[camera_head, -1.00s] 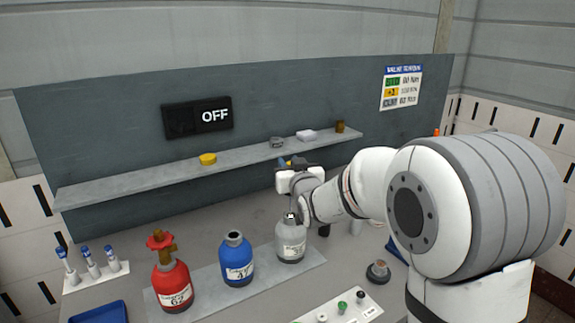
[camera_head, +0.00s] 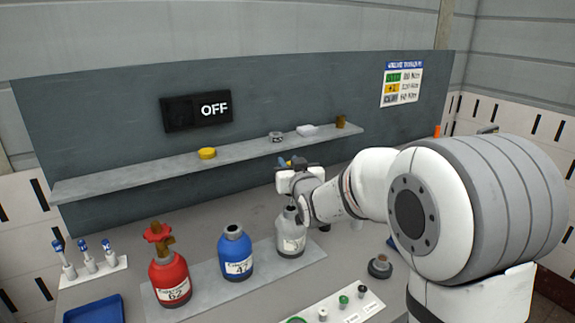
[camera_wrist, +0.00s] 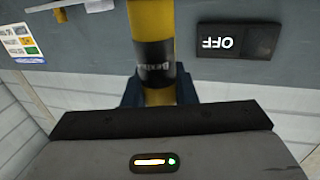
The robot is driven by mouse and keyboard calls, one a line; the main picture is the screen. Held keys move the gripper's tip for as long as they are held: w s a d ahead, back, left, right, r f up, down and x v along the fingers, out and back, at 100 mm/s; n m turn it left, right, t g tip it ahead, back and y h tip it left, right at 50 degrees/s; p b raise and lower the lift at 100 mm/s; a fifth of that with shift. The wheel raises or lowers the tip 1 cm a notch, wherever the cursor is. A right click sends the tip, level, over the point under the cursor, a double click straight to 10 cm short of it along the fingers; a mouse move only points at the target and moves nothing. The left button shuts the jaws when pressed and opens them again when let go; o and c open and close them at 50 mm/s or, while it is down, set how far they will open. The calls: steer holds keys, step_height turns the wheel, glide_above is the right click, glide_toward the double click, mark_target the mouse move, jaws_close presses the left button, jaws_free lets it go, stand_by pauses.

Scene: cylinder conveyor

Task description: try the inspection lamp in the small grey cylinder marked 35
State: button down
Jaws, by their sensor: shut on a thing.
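The small grey cylinder (camera_head: 291,240) stands at the right end of the grey strip on the bench. The number on its label is too small to read. My gripper (camera_head: 299,183) is right above its neck in the head view. It is shut on the inspection lamp, a yellow rod with a black lettered sleeve (camera_wrist: 155,62), which stands between the dark jaws in the wrist view. In the head view only a little yellow and blue shows at the gripper. The lamp's lower end is hidden, so I cannot tell whether it is in the neck.
A blue cylinder (camera_head: 236,255) and a red one with a valve (camera_head: 170,278) stand to the left. A shelf (camera_head: 115,182) runs behind with small items. A black display (camera_head: 197,111) reads OFF. A valve tray (camera_head: 335,308) and dark round fitting (camera_head: 380,267) lie in front.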

steer(key=shift+f+b, duration=0.7)
steer(key=shift+r, duration=0.1)
stand_by(0.5)
